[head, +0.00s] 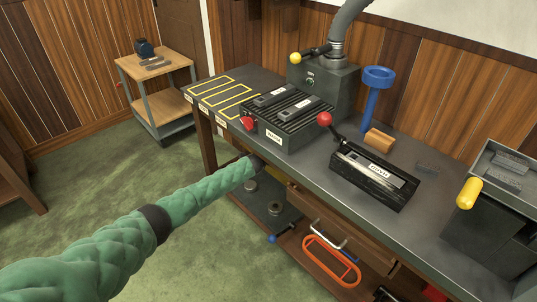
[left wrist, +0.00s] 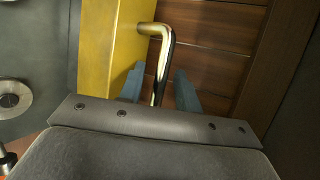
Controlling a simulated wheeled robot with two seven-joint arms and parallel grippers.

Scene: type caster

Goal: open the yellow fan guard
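In the left wrist view a yellow panel (left wrist: 108,45) stands at the left; I take it for the yellow fan guard. A chrome bar handle (left wrist: 162,32) bends out from its edge and runs down between the two blue-grey fingers of my left gripper (left wrist: 158,90). The fingers are apart, one on each side of the bar; touch is hard to judge. My right gripper is in neither view.
The dark workbench (head: 420,215) holds several machines and levers above my arm. A drawer with a chrome handle (head: 328,236) and an orange ring (head: 330,262) are right of my arm. Round discs (head: 274,208) lie on the low shelf. A small cart (head: 155,80) stands back left.

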